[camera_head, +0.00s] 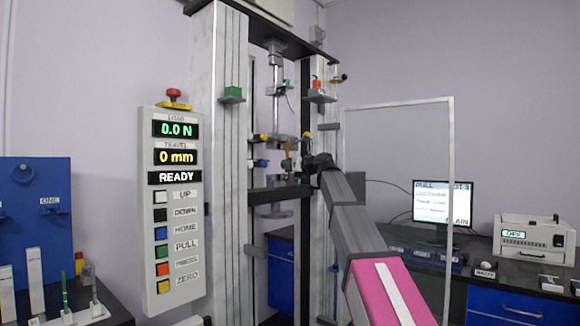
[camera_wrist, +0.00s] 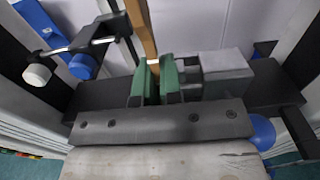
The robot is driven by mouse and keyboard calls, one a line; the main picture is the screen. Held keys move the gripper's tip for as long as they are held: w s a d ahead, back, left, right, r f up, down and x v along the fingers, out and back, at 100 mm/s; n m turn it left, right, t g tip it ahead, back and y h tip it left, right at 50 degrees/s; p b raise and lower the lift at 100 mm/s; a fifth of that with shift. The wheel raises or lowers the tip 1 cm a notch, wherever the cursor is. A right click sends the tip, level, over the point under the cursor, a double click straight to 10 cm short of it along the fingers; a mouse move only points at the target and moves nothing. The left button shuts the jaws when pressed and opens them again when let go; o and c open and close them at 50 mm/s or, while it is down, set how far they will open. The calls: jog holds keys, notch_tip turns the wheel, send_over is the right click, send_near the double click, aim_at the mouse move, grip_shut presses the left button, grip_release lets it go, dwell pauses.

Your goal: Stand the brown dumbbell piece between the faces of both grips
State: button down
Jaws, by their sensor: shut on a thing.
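The brown dumbbell piece (camera_wrist: 147,38) shows in the wrist view as a narrow upright strip running up out of the top edge. My gripper (camera_wrist: 157,82) is shut on its lower visible part, between two green pads. The piece's ends are hidden or out of view. In the head view my gripper (camera_head: 290,163) is at the test frame, between its columns. The upper grip (camera_head: 275,138) has a yellow knob.
The frame's columns (camera_head: 232,190) stand close on both sides of my gripper. A dark crossbeam (camera_head: 278,192) lies just below. The control panel (camera_head: 172,215) reads 0.0 N, 0 mm and READY. A clear screen (camera_head: 400,180) stands to the right.

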jog(key=shift+x, duration=2.95)
jog(key=shift+f, duration=0.25)
jog(key=c, duration=1.2)
grip_release()
jog(key=v, duration=1)
jog(key=shift+s+d, duration=0.25)
jog(key=shift+d, duration=0.05)
